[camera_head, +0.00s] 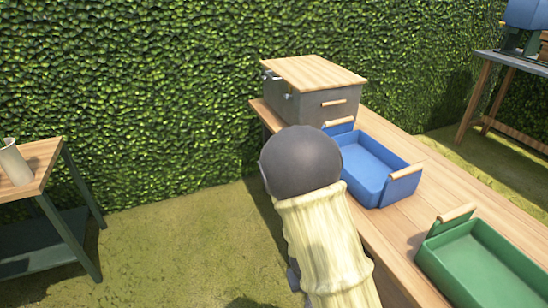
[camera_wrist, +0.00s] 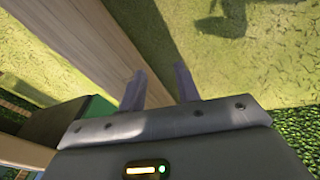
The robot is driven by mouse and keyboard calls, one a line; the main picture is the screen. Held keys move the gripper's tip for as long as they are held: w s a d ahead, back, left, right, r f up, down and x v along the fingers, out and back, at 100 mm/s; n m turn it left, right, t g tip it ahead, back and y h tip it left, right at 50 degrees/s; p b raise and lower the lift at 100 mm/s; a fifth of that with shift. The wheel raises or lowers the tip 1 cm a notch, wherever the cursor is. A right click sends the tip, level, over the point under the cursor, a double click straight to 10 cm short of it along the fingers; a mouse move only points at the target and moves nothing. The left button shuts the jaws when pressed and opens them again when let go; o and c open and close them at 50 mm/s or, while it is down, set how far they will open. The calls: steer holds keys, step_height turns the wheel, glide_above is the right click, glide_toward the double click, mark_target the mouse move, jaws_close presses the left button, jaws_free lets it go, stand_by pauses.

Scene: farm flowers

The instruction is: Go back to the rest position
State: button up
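My gripper (camera_wrist: 158,82) shows in the wrist view with its two fingers apart and nothing between them. Beyond the fingers are the wooden table's edge and the grass. In the head view my arm reaches forward beside the table's left edge, and its cover and dark round joint hide the gripper's fingers.
A long wooden table (camera_head: 405,219) holds a grey box (camera_head: 318,105) with a wooden lid, a blue tray (camera_head: 375,190) and a green tray (camera_head: 480,265). A side table (camera_head: 45,160) with a pale vase (camera_head: 14,163) stands left. Grass (camera_head: 175,240) lies open between; a hedge closes the back.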

steer(key=s+d+r+m+y, duration=0.1)
steer(key=s+d+r, duration=0.15)
steer(key=r, duration=0.55)
steer(key=s+d+r+m+y, duration=0.15)
steer(key=s+r, duration=0.25)
steer(key=r, duration=0.4)
steer(key=w+p+v, duration=0.2)
steer(key=p+v, duration=1)
steer(key=w+a+r+p+v, duration=0.1)
steer(key=w+p+v, duration=0.2)
steer(key=p+v, duration=1)
steer(key=w+p+v, duration=0.2)
steer(key=p+v, duration=1)
steer(key=p, duration=0.1)
steer(key=shift+w+r+n, duration=0.4)
steer(key=shift+r+n, duration=0.05)
steer(key=shift+r, duration=0.1)
steer(key=shift+d+h, duration=0.1)
steer(key=shift+h, duration=0.15)
